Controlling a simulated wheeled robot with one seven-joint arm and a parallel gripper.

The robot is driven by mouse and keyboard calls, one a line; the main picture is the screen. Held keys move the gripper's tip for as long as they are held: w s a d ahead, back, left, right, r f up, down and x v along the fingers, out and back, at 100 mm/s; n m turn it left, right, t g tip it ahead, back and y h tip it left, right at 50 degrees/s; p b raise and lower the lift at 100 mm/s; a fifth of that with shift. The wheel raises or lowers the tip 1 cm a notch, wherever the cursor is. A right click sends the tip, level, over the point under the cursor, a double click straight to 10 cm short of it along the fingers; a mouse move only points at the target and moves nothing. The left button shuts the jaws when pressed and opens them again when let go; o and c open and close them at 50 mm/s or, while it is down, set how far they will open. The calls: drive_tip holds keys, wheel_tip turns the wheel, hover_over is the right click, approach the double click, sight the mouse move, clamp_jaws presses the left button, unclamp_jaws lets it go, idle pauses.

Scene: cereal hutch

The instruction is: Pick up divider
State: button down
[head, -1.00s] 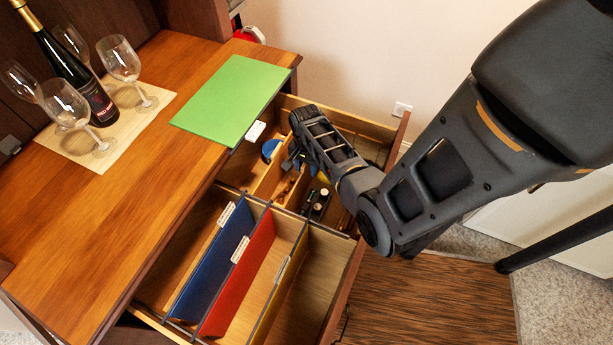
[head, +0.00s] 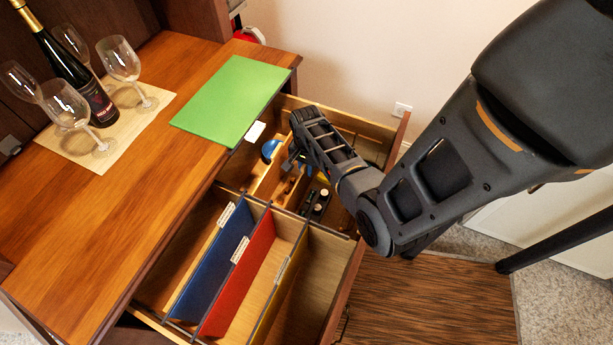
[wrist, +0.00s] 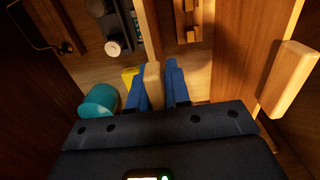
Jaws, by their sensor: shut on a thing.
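A flat green divider (head: 232,100) lies on the wooden counter, with a white tab at its drawer-side edge. A blue divider (head: 213,262), a red divider (head: 243,275) and a yellow divider (head: 279,293) stand upright in the front part of the open drawer. My gripper (wrist: 158,86) is down in the back part of the drawer. In the wrist view its blue fingers are shut on a light wooden piece (wrist: 152,82), in line with a wooden partition. I cannot tell if the two are joined.
A blue-teal round object (wrist: 99,101) is left of the fingers, with small dark items (head: 316,205) nearby. Drawer walls enclose the gripper. A wine bottle (head: 80,75) and several glasses stand on a mat (head: 80,148) on the counter. The counter's front is clear.

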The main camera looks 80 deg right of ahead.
idle(0.3)
wheel_tip(320, 180, up, 28)
drive_tip(key=p, duration=0.4)
drive_tip(key=shift+p, duration=0.3)
idle(0.6)
